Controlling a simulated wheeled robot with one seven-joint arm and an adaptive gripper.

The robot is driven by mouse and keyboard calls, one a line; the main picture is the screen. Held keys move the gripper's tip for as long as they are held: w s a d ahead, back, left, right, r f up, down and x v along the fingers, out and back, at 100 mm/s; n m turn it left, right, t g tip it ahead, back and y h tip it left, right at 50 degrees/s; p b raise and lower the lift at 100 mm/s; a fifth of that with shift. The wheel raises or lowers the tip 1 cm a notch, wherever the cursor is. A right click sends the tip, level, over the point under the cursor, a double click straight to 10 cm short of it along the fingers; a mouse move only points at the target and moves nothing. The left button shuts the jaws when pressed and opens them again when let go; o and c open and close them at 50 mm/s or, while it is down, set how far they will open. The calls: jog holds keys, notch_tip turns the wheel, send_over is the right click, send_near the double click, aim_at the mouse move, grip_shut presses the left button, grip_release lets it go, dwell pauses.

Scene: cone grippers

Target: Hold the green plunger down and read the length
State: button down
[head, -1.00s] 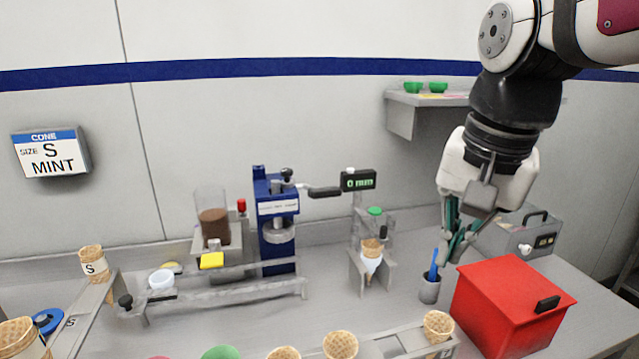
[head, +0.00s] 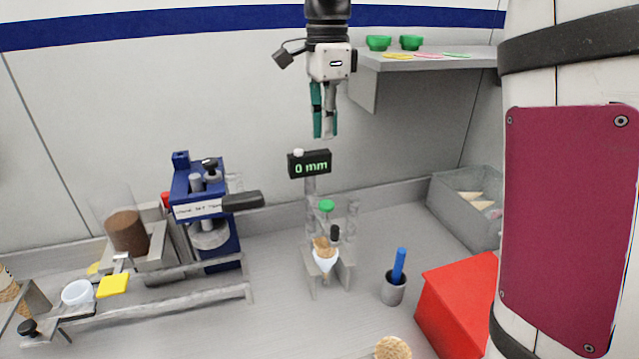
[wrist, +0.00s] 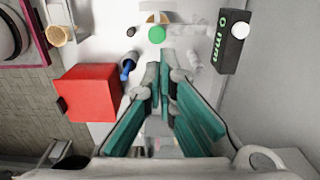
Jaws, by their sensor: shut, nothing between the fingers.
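The green plunger (head: 327,206) tops the grey measuring stand (head: 312,225). A wafer cone (head: 323,245) in a white wrap sits in the stand below it. The display (head: 309,163) at the top of the stand reads 0 mm. My gripper (head: 325,136) is shut and empty, pointing down, and appears above the display and plunger in the head view. Nothing touches the plunger. In the wrist view the plunger (wrist: 157,34) shows just beyond my fingertips (wrist: 160,72), and the display (wrist: 233,48) stands to the right.
A cup with a blue-handled tool (head: 393,285) and a red box (head: 455,305) stand right of the stand. A blue press (head: 205,210) with a dark handle (head: 243,201) is at left. A wall shelf (head: 430,62) holds green cups at upper right.

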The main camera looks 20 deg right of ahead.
aim_at(325, 203)
jog(key=shift+f, duration=0.1)
notch_tip(325, 203, down, 13)
jog(key=shift+s+r+p, duration=0.1)
jog(key=shift+p, duration=0.5)
jog(key=shift+f, duration=0.5)
